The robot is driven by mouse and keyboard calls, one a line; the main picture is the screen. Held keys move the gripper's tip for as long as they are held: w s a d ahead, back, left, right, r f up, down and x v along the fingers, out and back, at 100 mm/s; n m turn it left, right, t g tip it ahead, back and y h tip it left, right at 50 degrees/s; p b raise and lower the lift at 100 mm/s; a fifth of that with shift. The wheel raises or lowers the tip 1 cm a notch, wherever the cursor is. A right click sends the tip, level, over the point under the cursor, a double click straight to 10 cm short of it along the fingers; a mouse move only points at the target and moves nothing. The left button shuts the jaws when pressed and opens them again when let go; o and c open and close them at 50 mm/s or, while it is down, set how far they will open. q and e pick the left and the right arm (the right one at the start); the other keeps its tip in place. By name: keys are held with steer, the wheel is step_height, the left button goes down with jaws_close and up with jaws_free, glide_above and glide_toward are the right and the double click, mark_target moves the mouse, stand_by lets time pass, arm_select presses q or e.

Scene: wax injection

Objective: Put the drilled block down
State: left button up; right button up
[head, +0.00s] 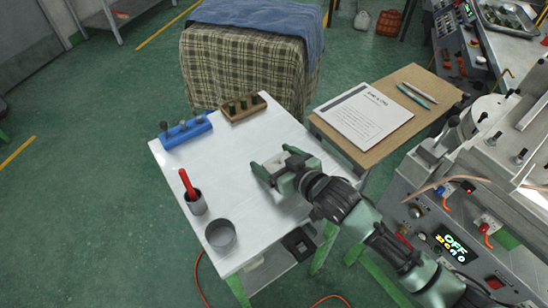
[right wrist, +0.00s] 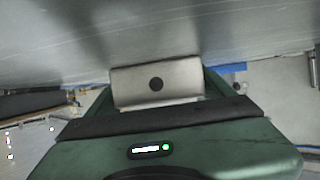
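The drilled block (right wrist: 157,86) is a pale metal block with one dark round hole in the face towards the right wrist camera. My right gripper (head: 269,161) has a finger on either side of it and is shut on it. In the head view the block is mostly hidden between the green fingers, low over the white table (head: 240,128), right of its middle. The table's surface is close beyond the block in the right wrist view. I cannot tell whether the block touches it. My left gripper is not in view.
A blue holder (head: 187,133) and a brown wooden rack (head: 245,109) stand along the table's back. A cup with a red-handled tool (head: 195,203) and a grey round dish (head: 220,234) stand at left front. The table's middle is clear. A machine (head: 450,200) stands at right.

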steer(key=shift+o, duration=0.2)
steer(key=shift+s+r, duration=0.1)
steer(key=shift+r, duration=0.1)
steer(key=b+v, duration=0.1)
steer(key=v, duration=1.1)
